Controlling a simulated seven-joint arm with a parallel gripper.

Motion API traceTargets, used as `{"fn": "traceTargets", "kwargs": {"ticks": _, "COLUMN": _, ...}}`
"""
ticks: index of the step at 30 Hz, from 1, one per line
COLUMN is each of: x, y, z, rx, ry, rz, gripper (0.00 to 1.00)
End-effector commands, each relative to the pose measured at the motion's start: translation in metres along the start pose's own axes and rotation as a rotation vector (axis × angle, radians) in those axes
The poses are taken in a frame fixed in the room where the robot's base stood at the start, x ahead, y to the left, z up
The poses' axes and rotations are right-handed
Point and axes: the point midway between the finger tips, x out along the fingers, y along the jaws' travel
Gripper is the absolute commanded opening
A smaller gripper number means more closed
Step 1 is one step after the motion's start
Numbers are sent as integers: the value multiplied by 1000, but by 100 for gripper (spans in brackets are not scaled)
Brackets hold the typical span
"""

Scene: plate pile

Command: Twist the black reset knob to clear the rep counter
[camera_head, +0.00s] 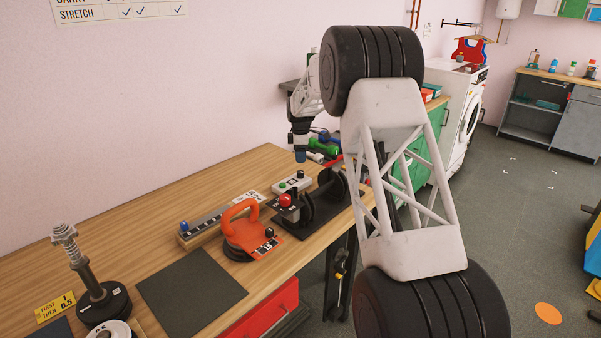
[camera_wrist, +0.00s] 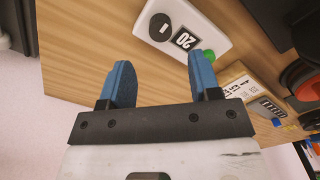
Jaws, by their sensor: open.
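The rep counter (camera_wrist: 203,22) is a white box on the wooden bench, at the top of the wrist view. It carries a round black knob (camera_wrist: 159,27) with a pale line across it, a black and white display reading 20 (camera_wrist: 186,39), and a green button (camera_wrist: 210,56). In the head view the counter (camera_head: 292,184) lies near the back of the bench. My gripper (camera_wrist: 162,78) is open, with two blue fingers apart and nothing between them. In the wrist view the knob shows beyond the gap between the fingertips. In the head view my gripper (camera_head: 300,157) hangs above the counter.
A red-topped black device (camera_head: 286,200) and a black stand with plates (camera_head: 325,200) stand close to the counter. An orange handled weight (camera_head: 240,232), a long box with a blue knob (camera_head: 205,227) and a dark mat (camera_head: 190,290) lie farther left.

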Motion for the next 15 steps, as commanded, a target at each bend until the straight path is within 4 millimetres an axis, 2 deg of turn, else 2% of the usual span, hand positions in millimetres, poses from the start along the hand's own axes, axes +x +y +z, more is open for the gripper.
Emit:
{"fn": "traceTargets", "kwargs": {"ticks": 10, "x": 2, "y": 0, "z": 0, "rx": 1, "ry": 0, "rz": 0, "gripper": 57}}
{"fn": "traceTargets", "kwargs": {"ticks": 15, "x": 11, "y": 0, "z": 0, "rx": 1, "ry": 0, "rz": -1, "gripper": 57}}
